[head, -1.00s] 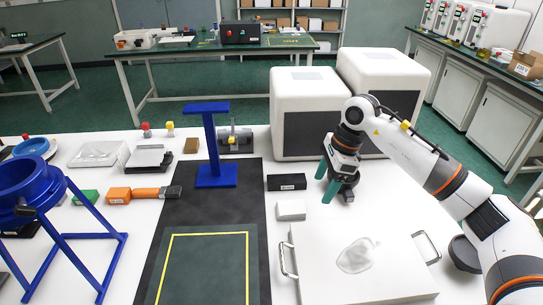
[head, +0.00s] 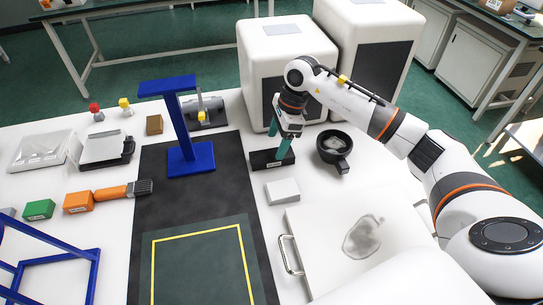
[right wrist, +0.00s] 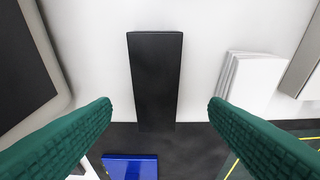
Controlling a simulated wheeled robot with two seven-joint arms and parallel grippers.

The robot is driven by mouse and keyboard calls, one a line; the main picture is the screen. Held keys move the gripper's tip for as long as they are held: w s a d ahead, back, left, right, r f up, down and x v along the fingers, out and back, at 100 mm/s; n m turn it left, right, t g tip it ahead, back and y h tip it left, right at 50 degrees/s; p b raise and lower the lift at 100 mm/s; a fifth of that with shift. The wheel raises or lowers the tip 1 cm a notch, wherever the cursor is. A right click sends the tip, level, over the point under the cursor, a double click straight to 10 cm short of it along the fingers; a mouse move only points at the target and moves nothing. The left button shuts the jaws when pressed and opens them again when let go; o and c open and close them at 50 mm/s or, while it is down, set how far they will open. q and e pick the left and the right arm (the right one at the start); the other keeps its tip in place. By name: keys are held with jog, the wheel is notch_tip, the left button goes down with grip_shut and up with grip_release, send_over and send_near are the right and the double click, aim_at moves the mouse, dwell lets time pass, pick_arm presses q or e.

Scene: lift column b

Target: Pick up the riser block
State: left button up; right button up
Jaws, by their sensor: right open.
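A black rectangular block (head: 264,160) with a small white label, which I take to be the riser block, lies on the white table beside the dark mat. My right gripper (head: 278,139) is over it, its green fingers apart. In the right wrist view the black block (right wrist: 155,75) lies between the spread fingers of the gripper (right wrist: 161,106), with a gap on each side. Nothing is held. Whether the fingertips reach down to the block's height is hard to tell. My left gripper is not in view.
A white block (head: 282,190) lies just in front, and a blue stand (head: 190,158) is to the left. A round black dish with a handle (head: 335,145) is to the right. White cabinets (head: 286,50) stand behind.

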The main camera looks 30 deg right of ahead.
aim_at(273, 154)
jog(key=shift+d+p+x, duration=0.15)
jog(key=shift+p+x, duration=0.05)
jog(key=shift+x, duration=1.1)
jog(key=shift+d+p+x, duration=0.15)
jog(key=shift+x, duration=1.2)
jog(key=shift+w, duration=0.15)
jog(key=c, duration=1.3)
